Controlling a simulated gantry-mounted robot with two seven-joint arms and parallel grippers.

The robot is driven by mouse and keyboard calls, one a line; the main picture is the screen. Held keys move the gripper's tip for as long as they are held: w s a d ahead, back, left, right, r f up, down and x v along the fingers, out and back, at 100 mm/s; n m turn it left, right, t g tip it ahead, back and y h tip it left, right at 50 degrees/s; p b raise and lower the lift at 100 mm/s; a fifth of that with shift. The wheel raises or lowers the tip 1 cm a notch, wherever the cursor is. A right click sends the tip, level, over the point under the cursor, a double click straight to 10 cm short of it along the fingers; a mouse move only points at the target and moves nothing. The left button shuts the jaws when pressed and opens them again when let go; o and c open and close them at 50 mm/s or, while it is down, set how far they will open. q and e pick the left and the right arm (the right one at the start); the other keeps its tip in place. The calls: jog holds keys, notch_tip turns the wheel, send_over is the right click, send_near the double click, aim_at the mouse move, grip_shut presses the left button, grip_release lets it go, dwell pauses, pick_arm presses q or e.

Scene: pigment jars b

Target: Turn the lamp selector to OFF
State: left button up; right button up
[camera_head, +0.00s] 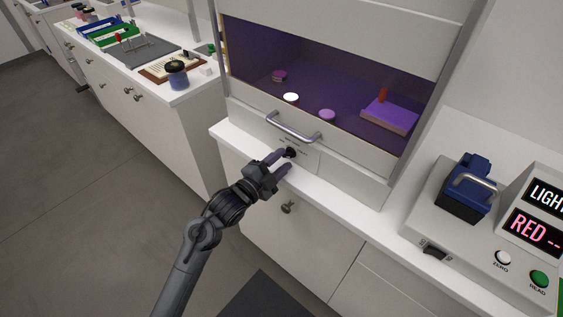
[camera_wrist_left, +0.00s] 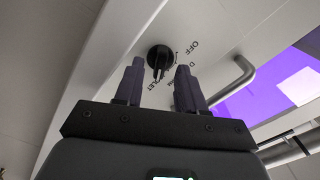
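The lamp selector is a small black knob (camera_head: 291,152) on the pale front panel of the cabinet, below the metal handle. In the left wrist view the knob (camera_wrist_left: 159,55) shows a raised ridge pointing down toward a label ending in "OLET". The OFF label (camera_wrist_left: 195,47) is to its upper right. My left gripper (camera_head: 286,159) is at the panel with its fingers apart. In the wrist view the left gripper (camera_wrist_left: 160,64) has the knob ahead, between its two fingertips. I cannot tell whether either finger touches it. My right gripper is not in view.
The cabinet handle (camera_head: 293,130) is just above the knob. Purple light fills the cabinet, which holds small jars (camera_head: 327,115) and a block (camera_head: 390,116). A reader device (camera_head: 432,215) stands on the right counter.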

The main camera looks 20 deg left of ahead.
pick_arm(q)
jog(key=shift+w+d, duration=0.15)
jog(key=shift+w, duration=0.2)
grip_shut()
